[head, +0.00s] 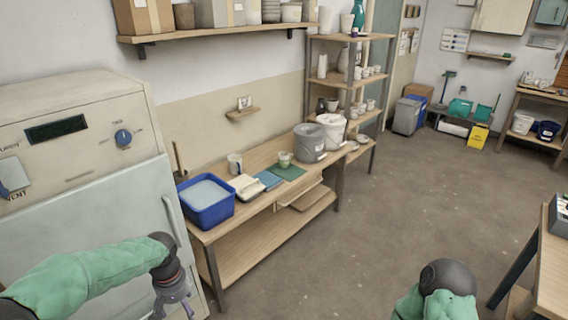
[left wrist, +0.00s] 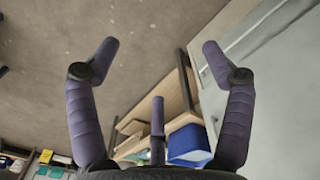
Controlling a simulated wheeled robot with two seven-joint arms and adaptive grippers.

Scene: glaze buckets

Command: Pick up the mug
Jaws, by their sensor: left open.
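A small pale cup (head: 285,159) stands farther right, near the green mat. My left gripper (head: 177,303) is low in front of the fridge-like cabinet, nearer to me than the bench and well apart from the mug. In the left wrist view its purple fingers (left wrist: 160,52) are spread wide with nothing between them. The mug cannot be made out in that view. Only part of my right arm shows at the bottom of the head view; its gripper is out of view.
A blue tub (head: 207,203) sits at the bench's near end; a white tray (head: 246,187) is beside it. A grey bucket (head: 309,143) and a white bucket (head: 332,130) stand farther along. A tall cabinet (head: 90,190) borders the left. Open floor lies right of the bench.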

